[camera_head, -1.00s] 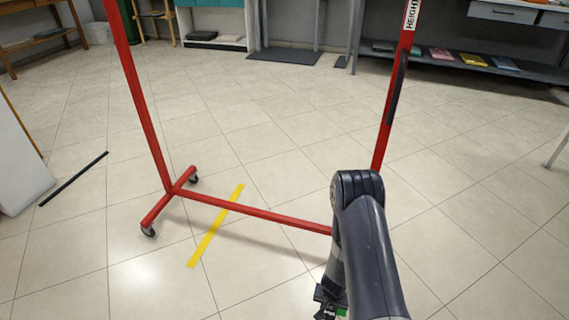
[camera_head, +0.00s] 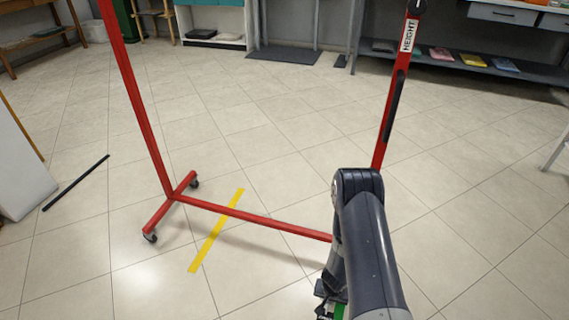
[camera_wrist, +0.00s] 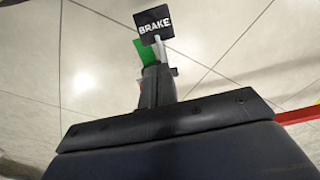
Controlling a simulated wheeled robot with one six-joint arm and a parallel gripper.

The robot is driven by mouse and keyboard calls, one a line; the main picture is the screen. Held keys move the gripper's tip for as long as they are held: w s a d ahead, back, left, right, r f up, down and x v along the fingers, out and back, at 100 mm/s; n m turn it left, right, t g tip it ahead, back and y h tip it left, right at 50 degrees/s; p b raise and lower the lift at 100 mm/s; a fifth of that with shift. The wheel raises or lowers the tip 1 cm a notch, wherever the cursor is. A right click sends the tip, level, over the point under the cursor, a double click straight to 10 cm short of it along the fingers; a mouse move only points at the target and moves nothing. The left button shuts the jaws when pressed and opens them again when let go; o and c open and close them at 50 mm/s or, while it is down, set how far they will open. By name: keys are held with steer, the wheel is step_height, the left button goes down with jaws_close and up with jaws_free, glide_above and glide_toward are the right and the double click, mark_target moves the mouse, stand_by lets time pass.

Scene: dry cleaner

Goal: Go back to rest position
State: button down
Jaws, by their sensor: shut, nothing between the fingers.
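My gripper (camera_wrist: 157,85) is shut and empty in the wrist view, its fingers close together in the middle. Just beyond the fingertips are a black plate marked BRAKE (camera_wrist: 154,23) and a green piece (camera_wrist: 146,54). I cannot tell whether the fingers touch them. In the head view my arm hangs down at the lower right, and the gripper is mostly hidden behind it. A bit of green (camera_head: 340,312) shows beside it at the bottom edge.
A red wheeled rack (camera_head: 140,100) stands close in front of my arm; its right post is marked HEIGHT (camera_head: 408,36). Yellow tape (camera_head: 216,231) and a black strip (camera_head: 76,183) lie on the floor. A white cabinet (camera_head: 20,170) is at left. Floor beyond is open.

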steer(key=shift+r+p, duration=1.15)
steer(key=shift+r, duration=0.9)
steer(key=shift+r, duration=0.1)
